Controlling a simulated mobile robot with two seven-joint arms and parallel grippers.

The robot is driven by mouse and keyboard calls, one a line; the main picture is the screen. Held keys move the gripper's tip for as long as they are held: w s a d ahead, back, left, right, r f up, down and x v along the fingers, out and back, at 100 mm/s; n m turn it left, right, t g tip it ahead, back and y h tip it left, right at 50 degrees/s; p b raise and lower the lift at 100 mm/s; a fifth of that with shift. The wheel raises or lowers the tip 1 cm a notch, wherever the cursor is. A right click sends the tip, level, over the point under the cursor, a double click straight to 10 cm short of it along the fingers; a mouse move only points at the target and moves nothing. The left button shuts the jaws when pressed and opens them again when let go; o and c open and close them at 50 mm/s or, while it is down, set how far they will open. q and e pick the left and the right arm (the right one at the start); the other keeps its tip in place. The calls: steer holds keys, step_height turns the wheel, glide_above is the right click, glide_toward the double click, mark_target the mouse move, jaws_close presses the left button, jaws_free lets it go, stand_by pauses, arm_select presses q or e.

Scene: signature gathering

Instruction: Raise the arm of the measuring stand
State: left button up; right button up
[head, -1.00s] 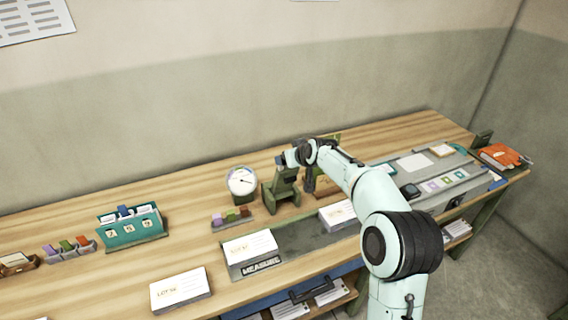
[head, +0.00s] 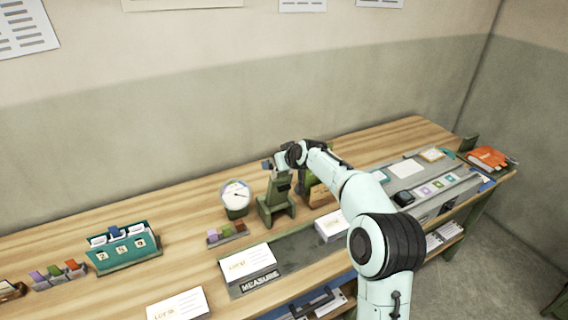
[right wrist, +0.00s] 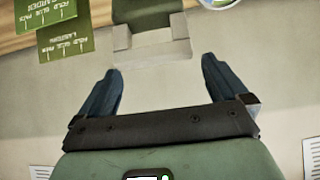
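The measuring stand (head: 276,207) is green and stands on the bench just right of a round white dial (head: 236,195). My right gripper (head: 267,165) is above the top of the stand in the head view. In the right wrist view its two dark blue fingers (right wrist: 157,72) are spread apart. A pale grey block (right wrist: 151,44) on a green part (right wrist: 148,8), seemingly of the stand, lies just beyond and between the fingertips, with gaps at both sides. I cannot tell how high the stand's arm is. My left gripper is not in view.
Small coloured blocks in a holder (head: 227,233), a card stack (head: 248,262) and a teal card box (head: 123,247) lie to the left. Another card stack (head: 331,226) is close to my right arm. The wall (head: 200,110) rises behind the bench.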

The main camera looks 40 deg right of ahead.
steer(key=shift+w+d+f, duration=0.15)
steer(key=shift+f, duration=0.1)
steer(key=shift+s+r, duration=0.2)
steer(key=shift+s, duration=0.05)
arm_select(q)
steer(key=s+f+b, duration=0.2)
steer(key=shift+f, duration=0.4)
arm_select(e)
steer(key=v, duration=1.2)
steer(key=shift+r, duration=0.4)
